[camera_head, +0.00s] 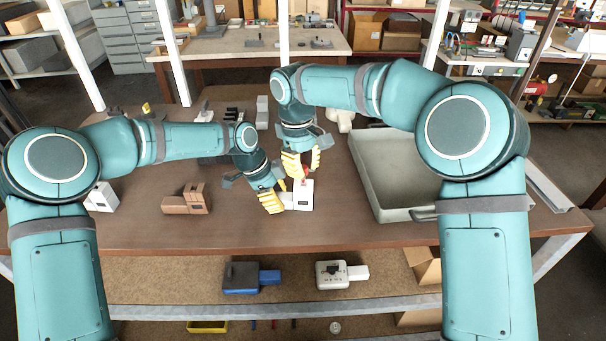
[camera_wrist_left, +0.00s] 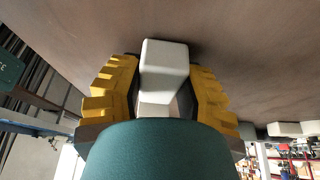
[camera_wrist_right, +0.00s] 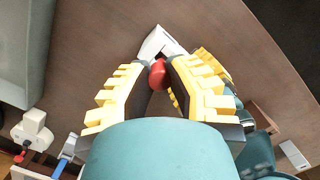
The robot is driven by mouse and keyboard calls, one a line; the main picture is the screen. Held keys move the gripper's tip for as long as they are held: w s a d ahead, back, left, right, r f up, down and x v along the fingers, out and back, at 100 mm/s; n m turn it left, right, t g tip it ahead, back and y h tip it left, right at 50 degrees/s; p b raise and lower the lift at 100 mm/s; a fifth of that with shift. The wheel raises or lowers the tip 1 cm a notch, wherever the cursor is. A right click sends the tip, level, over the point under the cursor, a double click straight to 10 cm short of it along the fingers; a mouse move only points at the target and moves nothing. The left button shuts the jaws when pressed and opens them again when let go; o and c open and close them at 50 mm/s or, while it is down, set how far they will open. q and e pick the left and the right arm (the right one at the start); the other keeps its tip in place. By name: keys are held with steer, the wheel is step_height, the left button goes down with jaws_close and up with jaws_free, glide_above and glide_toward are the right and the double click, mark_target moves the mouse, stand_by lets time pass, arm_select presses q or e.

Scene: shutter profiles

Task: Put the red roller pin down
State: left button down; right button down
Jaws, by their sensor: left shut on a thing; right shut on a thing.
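The red roller pin (camera_wrist_right: 157,74) is between the fingertips of my right gripper (camera_wrist_right: 160,72), which is shut on it. In the head view only a small red bit of the pin (camera_head: 306,170) shows below the right gripper (camera_head: 302,163), just above a white shutter profile (camera_head: 303,196). I cannot tell whether the pin touches the profile. My left gripper (camera_head: 279,196) is shut on the profile's left side, low over the table. In the left wrist view a pale block-shaped end of the profile (camera_wrist_left: 164,65) stands between its yellow fingers.
A large grey tray (camera_head: 388,160) lies right of the grippers. A brown part (camera_head: 186,200) and a white part (camera_head: 102,197) lie to the left. Another white part (camera_head: 341,119) lies behind. The table's front strip (camera_head: 230,238) is clear. My two grippers are very close together.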

mark_target(303, 182)
arm_select(q)
steer(key=shift+f, duration=0.1)
arm_select(e)
steer(key=shift+f, duration=1.1)
steer(key=shift+f, duration=0.5)
steer(key=c, duration=1)
jaws_free()
step_height(303, 182, up, 13)
steer(key=w+a, duration=0.1)
steer(key=shift+w, duration=0.1)
arm_select(q)
steer(key=c, duration=0.6)
jaws_free()
arm_select(e)
steer(key=shift+a+f, duration=0.1)
